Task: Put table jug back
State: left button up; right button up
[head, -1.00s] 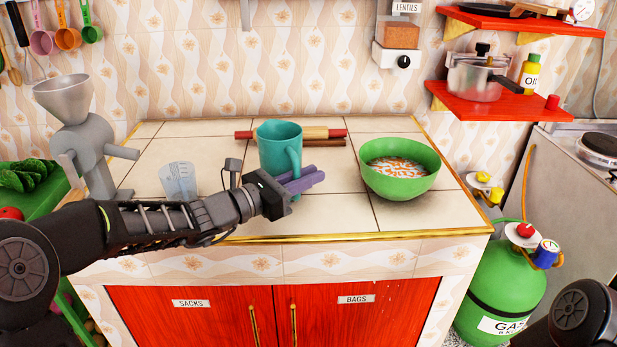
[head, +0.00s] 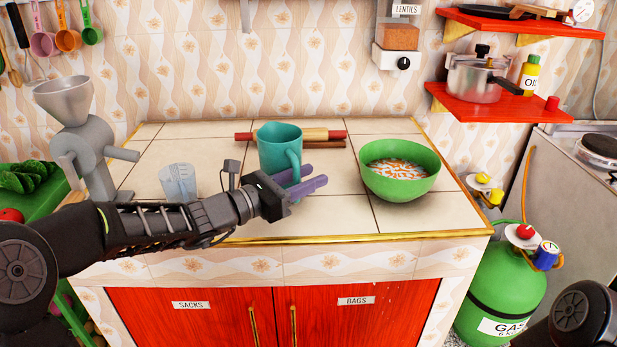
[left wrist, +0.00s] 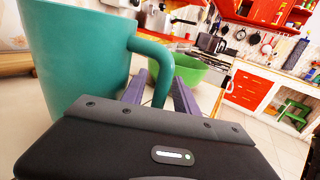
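The teal jug (head: 279,148) stands upright on the tiled counter, its handle (head: 296,163) facing right and toward me. My left gripper (head: 316,177) is low at the jug's front right, with its purple fingers apart. In the left wrist view the jug (left wrist: 75,65) fills the left side. Its handle (left wrist: 162,72) comes down between the two fingers of the left gripper (left wrist: 160,95); I cannot tell whether they touch it. The gripper hides the lower front of the jug in the head view. My right gripper is out of view.
A green bowl (head: 402,185) of soup stands right of the gripper. A rolling pin (head: 325,134) lies behind the jug. A clear measuring cup (head: 178,180) and a grey grinder (head: 88,150) stand left. Red shelves (head: 490,108) hang at right.

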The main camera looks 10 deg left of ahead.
pick_arm(q)
jog(key=v, duration=1.1)
jog(key=shift+s+a, duration=0.3)
dwell(1.2)
